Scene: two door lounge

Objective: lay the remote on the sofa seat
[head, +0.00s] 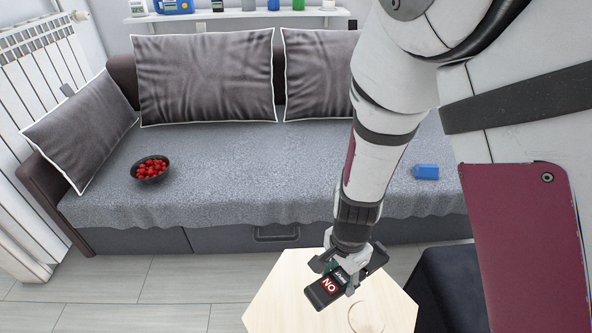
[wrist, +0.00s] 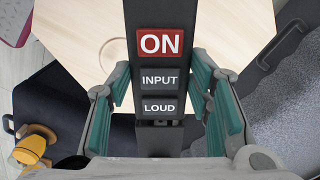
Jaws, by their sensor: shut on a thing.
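The remote (head: 326,291) is dark and long, with a red ON button. In the wrist view the remote (wrist: 160,80) also shows INPUT and LOUD buttons and runs up out of the picture between the finger pads. My gripper (head: 345,272) is shut on the remote, over the pale wooden table; the gap between remote and table is hard to judge. In the wrist view my gripper (wrist: 160,118) has its teal pads on both sides of it. The grey sofa seat (head: 250,165) lies behind the table. My arm hides part of its right side.
A bowl of red fruit (head: 150,170) stands on the seat's left, and a blue object (head: 425,172) lies on its right. The seat between them is clear. The table (head: 270,305) bears a thin ring (head: 366,317). A dark seat (head: 448,285) stands right of the table.

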